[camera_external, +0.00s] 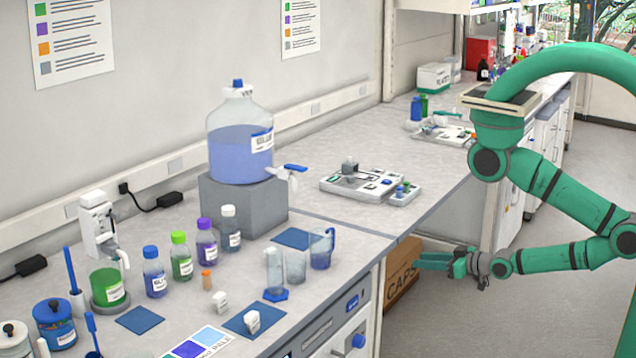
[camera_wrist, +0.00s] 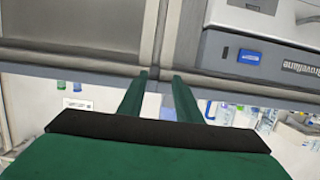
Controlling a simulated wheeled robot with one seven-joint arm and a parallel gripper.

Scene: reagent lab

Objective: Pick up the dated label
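I cannot single out the dated label; no date is readable in either view. Small white tags or blocks stand on the near bench: one white piece (camera_external: 220,302) on bare bench and another (camera_external: 252,321) on a blue mat (camera_external: 238,323). Several bottles carry white labels too small to read. My gripper (camera_external: 418,261) is out over the aisle, off the bench's front edge, in front of a cardboard box. In the wrist view my gripper (camera_wrist: 160,77) has its two green fingers apart with nothing between them.
A large blue-filled jug (camera_external: 240,150) stands on a grey block (camera_external: 243,205). Bottles, beakers and a blue mug (camera_external: 322,250) crowd the near bench. A white tray (camera_external: 345,190) with small items lies farther back. The cardboard box (camera_external: 403,270) is below the bench edge.

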